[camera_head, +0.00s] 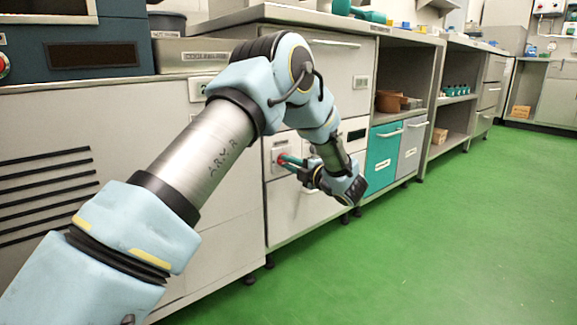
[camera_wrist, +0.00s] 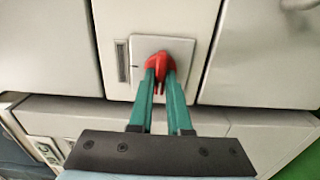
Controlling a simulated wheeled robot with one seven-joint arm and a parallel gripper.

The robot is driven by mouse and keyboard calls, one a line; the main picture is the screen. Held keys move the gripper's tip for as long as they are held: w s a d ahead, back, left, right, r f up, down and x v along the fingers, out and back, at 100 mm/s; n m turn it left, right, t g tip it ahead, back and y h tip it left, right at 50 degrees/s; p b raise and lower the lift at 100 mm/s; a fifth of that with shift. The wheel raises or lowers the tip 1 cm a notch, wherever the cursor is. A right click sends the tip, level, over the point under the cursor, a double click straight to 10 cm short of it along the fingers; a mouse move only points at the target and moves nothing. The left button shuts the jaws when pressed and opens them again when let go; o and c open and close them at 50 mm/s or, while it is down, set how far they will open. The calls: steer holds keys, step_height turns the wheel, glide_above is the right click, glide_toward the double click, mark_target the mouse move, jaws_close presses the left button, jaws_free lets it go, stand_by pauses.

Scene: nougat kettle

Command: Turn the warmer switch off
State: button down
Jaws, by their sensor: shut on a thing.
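The warmer switch is a red knob (camera_wrist: 159,66) on a pale square plate (camera_wrist: 188,48) set in a light grey cabinet front. In the wrist view my gripper (camera_wrist: 160,80) reaches the knob with its two green fingers, one on each side, shut on it. In the head view my gripper (camera_head: 285,160) is at the plate (camera_head: 277,150) on the cabinet front, and the knob is mostly hidden behind the fingertips. I cannot read any marks that tell the knob's setting.
A teal drawer front (camera_head: 382,158) and a grey one (camera_head: 411,146) are right of my gripper. Open shelves line the right. The green floor (camera_head: 450,240) is clear.

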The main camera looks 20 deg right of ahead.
steer(key=shift+f, duration=0.1)
stand_by(0.4)
steer(key=c, duration=0.9)
jaws_free()
steer(key=shift+o, duration=0.2)
steer(key=p+v, duration=0.4)
steer(key=v, duration=0.7)
